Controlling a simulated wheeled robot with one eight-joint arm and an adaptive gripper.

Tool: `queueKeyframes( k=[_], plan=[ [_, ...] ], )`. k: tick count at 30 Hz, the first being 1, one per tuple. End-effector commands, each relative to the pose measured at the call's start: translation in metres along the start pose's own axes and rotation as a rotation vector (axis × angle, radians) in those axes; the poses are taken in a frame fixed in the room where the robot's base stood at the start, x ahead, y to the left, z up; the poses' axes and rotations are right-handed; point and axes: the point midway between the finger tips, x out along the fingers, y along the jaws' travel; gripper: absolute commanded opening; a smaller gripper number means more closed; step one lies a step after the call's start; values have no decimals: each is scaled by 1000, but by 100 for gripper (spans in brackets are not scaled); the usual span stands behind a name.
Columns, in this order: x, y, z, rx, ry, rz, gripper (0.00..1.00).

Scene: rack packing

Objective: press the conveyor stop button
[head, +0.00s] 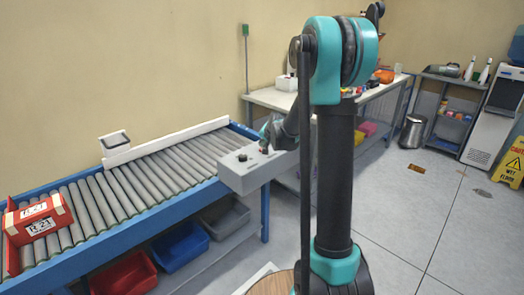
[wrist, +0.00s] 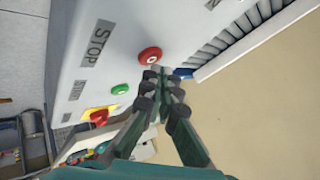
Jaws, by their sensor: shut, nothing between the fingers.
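The conveyor control box (wrist: 100,65) is pale grey and fills the upper left of the wrist view. A round red button (wrist: 150,55) sits on its face, in line with a STOP label (wrist: 97,43). A green button (wrist: 120,89) and a red knob on a yellow plate (wrist: 98,116) are lower on the same face. My gripper (wrist: 157,76) is shut and empty, its tips close beside the red button; I cannot tell whether they touch. In the head view the box (head: 250,174) stands at the conveyor's near right end, with my gripper (head: 268,145) over it.
The roller conveyor (head: 130,196) runs left, with a red-and-white carton (head: 36,222) at its far left. Red and blue bins (head: 180,247) sit below. A workbench (head: 275,101) is behind; the floor at right is open.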

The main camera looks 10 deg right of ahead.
Motion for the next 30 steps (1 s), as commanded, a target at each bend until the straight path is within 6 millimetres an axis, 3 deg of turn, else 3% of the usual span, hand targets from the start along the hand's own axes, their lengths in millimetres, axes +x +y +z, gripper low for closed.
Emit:
queueKeyframes(
  k=[30],
  plan=[
    [6,4,4,0,0,0,0]
  ],
)
